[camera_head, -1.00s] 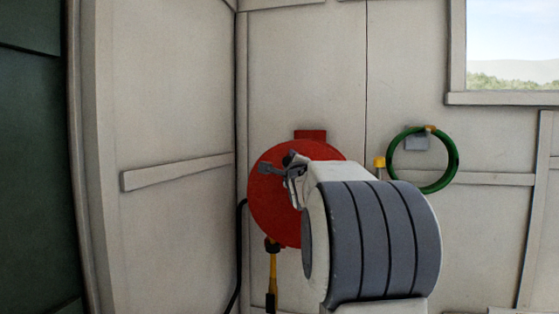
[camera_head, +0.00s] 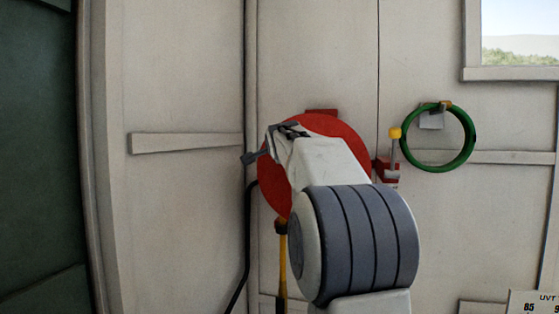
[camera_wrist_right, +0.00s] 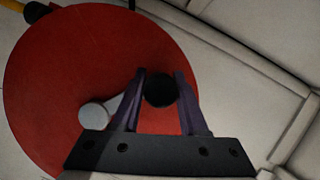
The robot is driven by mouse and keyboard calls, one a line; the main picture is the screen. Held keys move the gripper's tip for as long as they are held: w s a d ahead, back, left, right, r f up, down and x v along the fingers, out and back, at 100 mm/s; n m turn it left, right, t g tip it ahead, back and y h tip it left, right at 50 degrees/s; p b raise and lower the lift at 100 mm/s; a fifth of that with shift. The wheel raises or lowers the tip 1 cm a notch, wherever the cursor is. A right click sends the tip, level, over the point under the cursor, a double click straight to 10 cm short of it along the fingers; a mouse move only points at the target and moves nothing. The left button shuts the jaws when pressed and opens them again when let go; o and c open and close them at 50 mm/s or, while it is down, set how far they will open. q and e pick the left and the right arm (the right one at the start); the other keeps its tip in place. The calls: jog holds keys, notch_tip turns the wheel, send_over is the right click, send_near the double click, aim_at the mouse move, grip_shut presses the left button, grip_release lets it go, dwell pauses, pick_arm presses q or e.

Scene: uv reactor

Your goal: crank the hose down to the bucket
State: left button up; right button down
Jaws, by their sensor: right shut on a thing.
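The red hose reel (camera_head: 345,140) is on the wall, partly hidden behind my right arm; its disc fills much of the right wrist view (camera_wrist_right: 60,80). A yellow hose (camera_head: 282,260) hangs straight down from a black fitting under the reel, with a dark end near the picture's bottom edge. My right gripper (camera_head: 258,155) is at the reel's left side. In the right wrist view its two fingers (camera_wrist_right: 160,95) are shut on a round black crank knob (camera_wrist_right: 160,88). A grey round part (camera_wrist_right: 94,115) shows left of the fingers. The bucket and my left gripper are out of view.
A green hose loop (camera_head: 469,150) hangs on a wall bracket right of the reel. A red fitting with a yellow-topped stem (camera_head: 394,134) sits between them. A black hose (camera_head: 246,245) runs down the corner at left. A UVT sign (camera_head: 533,304) shows at bottom right.

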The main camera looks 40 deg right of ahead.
aim_at(271, 180)
jog(key=f+n, duration=0.1)
jog(key=w+f+n+g+b, duration=0.1)
jog(key=f, duration=0.1)
jog(key=a+f+n+g+b, duration=0.1)
jog(key=shift+w+f, duration=0.3)
jog(key=shift+f, duration=0.05)
notch_tip(271, 180, down, 2)
jog(key=shift+w+a+n+g+b, duration=0.1)
jog(key=shift+n+g+b, duration=0.45)
jog(key=shift+n, duration=0.35)
jog(key=shift+f+n+g+h+b, duration=0.35)
jog(key=shift+f+n, duration=0.25)
jog(key=shift+f, duration=0.1)
jog(key=shift+c, duration=2.2)
grip_release()
jog(key=shift+r, duration=0.1)
